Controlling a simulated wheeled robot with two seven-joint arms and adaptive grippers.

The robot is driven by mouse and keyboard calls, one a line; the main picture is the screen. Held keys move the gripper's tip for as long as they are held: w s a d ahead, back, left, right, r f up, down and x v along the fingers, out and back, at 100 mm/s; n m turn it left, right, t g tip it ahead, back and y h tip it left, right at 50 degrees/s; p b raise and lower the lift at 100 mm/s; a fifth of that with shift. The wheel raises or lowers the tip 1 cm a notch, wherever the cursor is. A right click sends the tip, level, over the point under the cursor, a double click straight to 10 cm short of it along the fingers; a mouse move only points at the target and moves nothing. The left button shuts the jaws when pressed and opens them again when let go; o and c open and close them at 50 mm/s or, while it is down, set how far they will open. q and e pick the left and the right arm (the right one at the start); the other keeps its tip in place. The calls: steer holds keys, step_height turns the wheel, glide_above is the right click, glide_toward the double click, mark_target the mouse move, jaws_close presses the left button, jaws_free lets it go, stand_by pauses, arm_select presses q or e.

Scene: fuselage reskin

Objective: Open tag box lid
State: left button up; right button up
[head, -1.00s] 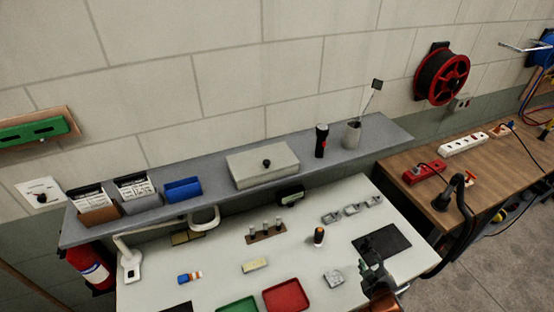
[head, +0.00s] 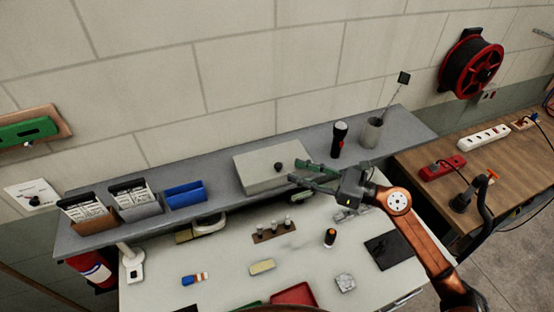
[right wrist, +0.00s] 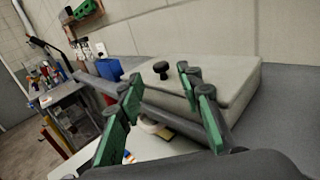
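The tag box is a pale grey box with a flat lid (head: 262,165) and a small dark knob (head: 278,167) on top. It sits on the grey shelf, and the lid lies closed on it. My right gripper (head: 300,171) is at the box's right front side, its fingers spread and pointing left toward the knob. In the right wrist view the open green-padded fingers (right wrist: 160,105) frame empty space, with the lid (right wrist: 205,75) and knob (right wrist: 161,69) just beyond them. The knob is not between the pads. My left gripper is not in view.
On the grey shelf (head: 225,200), a flashlight (head: 339,140) and a grey cup (head: 371,132) stand right of the box. A blue bin (head: 185,194) and card holders stand left. The white table (head: 230,250) below holds small parts and a red tray (head: 293,294).

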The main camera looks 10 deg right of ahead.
mark_target(278, 164)
steer(key=shift+w+a+r, duration=0.15)
steer(key=shift+w+a, duration=0.05)
steer(key=shift+a, duration=0.2)
steer(key=p+x, duration=0.2)
steer(key=x, duration=0.2)
steer(key=shift+w+a, duration=0.25)
steer(key=shift+w, duration=0.05)
steer(key=shift+w+a, duration=0.2)
steer(key=shift+a, duration=0.15)
steer(key=shift+w+a, duration=0.15)
steer(key=shift+a, duration=0.1)
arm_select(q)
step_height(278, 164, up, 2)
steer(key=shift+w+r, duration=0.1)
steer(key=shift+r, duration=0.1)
arm_select(e)
steer(key=shift+c, duration=0.3)
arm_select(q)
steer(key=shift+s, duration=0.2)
arm_select(e)
jaws_close()
